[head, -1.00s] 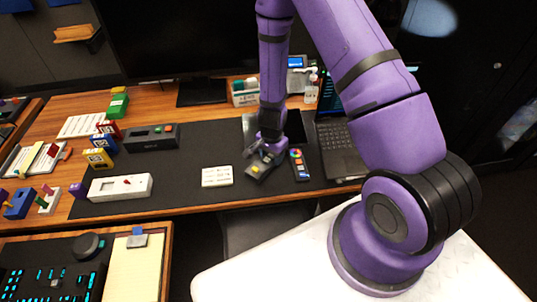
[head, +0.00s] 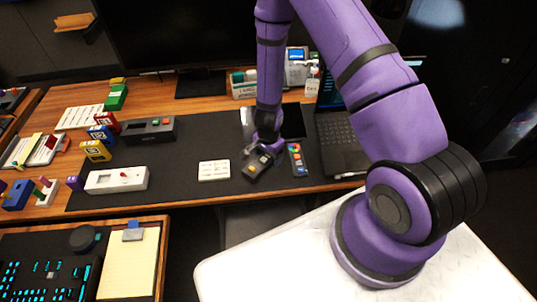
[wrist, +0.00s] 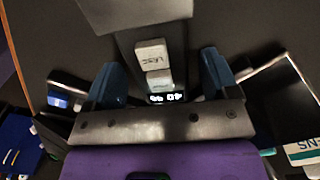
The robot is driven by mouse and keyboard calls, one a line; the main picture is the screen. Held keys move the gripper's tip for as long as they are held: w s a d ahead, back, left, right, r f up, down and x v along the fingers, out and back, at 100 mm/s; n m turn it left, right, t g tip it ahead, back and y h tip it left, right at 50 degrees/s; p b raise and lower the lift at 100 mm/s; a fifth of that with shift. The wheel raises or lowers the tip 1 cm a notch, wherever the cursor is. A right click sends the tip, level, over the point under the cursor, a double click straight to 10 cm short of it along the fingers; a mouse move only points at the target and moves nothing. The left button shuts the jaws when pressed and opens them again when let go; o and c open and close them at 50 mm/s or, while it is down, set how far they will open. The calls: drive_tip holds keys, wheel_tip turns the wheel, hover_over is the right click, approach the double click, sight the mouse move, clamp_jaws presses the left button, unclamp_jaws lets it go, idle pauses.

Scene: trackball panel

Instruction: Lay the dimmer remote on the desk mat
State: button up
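The dimmer remote (head: 257,167) is a dark slab with a yellowish button, over the dark desk mat (head: 190,192), between a white keypad and a remote with coloured buttons. In the wrist view the remote (wrist: 160,72) shows two pale buttons and a small lit display. My gripper (head: 263,147) is at the remote's far end.
The white keypad (head: 214,170) lies left of the dimmer remote and the coloured-button remote (head: 297,160) lies right. A laptop (head: 342,140) stands further right.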

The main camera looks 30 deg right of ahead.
drive_tip(key=shift+r, duration=0.1)
wheel_tip(320, 180, up, 12)
idle(0.8)
drive_tip(key=s+a+r+n+t+y, duration=0.1)
drive_tip(key=s+r+n, duration=0.15)
drive_tip(key=r, duration=1.05)
drive_tip(key=s+a+r+n+t+y, duration=0.15)
drive_tip(key=r+n, duration=0.25)
drive_tip(key=r, duration=0.9)
drive_tip(key=s+d+r+n+t+h, duration=0.1)
drive_tip(key=s+d+r+n, duration=0.2)
drive_tip(key=s+r, duration=0.5)
drive_tip(key=s+d+r+n+t+h, duration=0.1)
drive_tip(key=s+d+r+n, duration=0.2)
drive_tip(key=s+r, duration=0.5)
drive_tip(key=s, duration=0.3)
drive_tip(key=shift+d+r+t, duration=0.15)
drive_tip(key=shift+r+t, duration=0.05)
drive_tip(key=shift+t, duration=0.15)
drive_tip(key=shift+h, duration=0.25)
